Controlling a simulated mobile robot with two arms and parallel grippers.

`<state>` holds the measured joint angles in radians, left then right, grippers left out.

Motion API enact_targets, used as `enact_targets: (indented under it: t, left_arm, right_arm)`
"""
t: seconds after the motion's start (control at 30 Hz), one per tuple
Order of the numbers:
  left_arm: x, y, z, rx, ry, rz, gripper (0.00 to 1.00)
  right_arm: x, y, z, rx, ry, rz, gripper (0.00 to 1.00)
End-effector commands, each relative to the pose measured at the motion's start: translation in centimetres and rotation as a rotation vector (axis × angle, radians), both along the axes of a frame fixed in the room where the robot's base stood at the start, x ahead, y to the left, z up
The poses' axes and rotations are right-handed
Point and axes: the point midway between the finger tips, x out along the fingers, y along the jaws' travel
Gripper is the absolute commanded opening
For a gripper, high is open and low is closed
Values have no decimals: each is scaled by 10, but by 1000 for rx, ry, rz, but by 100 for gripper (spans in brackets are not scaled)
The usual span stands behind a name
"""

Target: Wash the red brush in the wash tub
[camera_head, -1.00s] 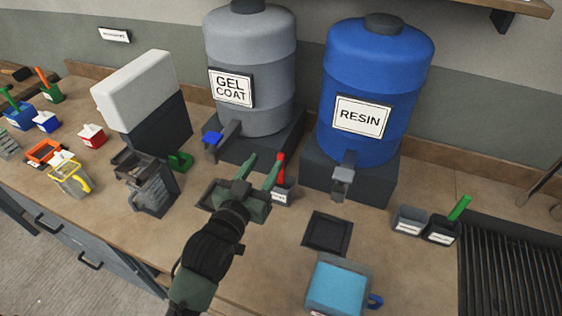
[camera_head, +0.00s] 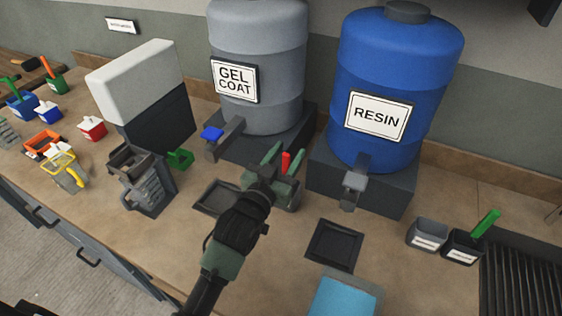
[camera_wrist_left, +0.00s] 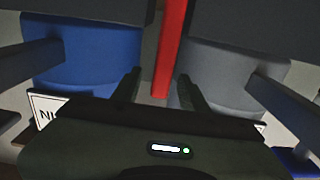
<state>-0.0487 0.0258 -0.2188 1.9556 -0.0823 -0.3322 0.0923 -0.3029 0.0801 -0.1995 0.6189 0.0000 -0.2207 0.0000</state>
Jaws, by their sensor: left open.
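The red brush (camera_head: 286,161) shows as a red handle in front of the gap between the two drums; its lower end is hidden behind my left gripper. My left gripper (camera_head: 284,155) is open, with one finger on each side of the handle in the picture. In the left wrist view the red handle (camera_wrist_left: 171,48) stands between the two fingers (camera_wrist_left: 158,80), with a gap at each side. A tub with light blue contents (camera_head: 345,298) is at the bottom edge, partly cut off; I cannot read a label on it. My right gripper is not in view.
The grey gel coat drum (camera_head: 258,75) and blue resin drum (camera_head: 395,90) stand close behind, their taps jutting forward. A dark square tray (camera_head: 334,245) lies right of my arm. Small cups (camera_head: 427,235) stand at right. A grey jug (camera_head: 150,190) stands left.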

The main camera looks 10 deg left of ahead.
Motion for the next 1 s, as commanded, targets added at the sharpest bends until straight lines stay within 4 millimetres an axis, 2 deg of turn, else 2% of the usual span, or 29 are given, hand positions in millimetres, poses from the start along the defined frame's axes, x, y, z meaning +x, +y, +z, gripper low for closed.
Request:
enact_targets:
  t: [0.2,0.5,0.67,0.87,1.0]
  left_arm:
    - [19,-4,0,0,1,0,44]
    - [20,-4,0,0,1,0,44]
    - [20,-4,0,0,1,0,0]
    - [20,-4,1,0,0,0,0]
    - [20,-4,10,0,0,0,0]
  right_arm:
    - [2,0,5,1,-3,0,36]
    - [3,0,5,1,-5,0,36]
    - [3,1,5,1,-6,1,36]
    - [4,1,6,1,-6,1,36]
    - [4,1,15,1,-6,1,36]
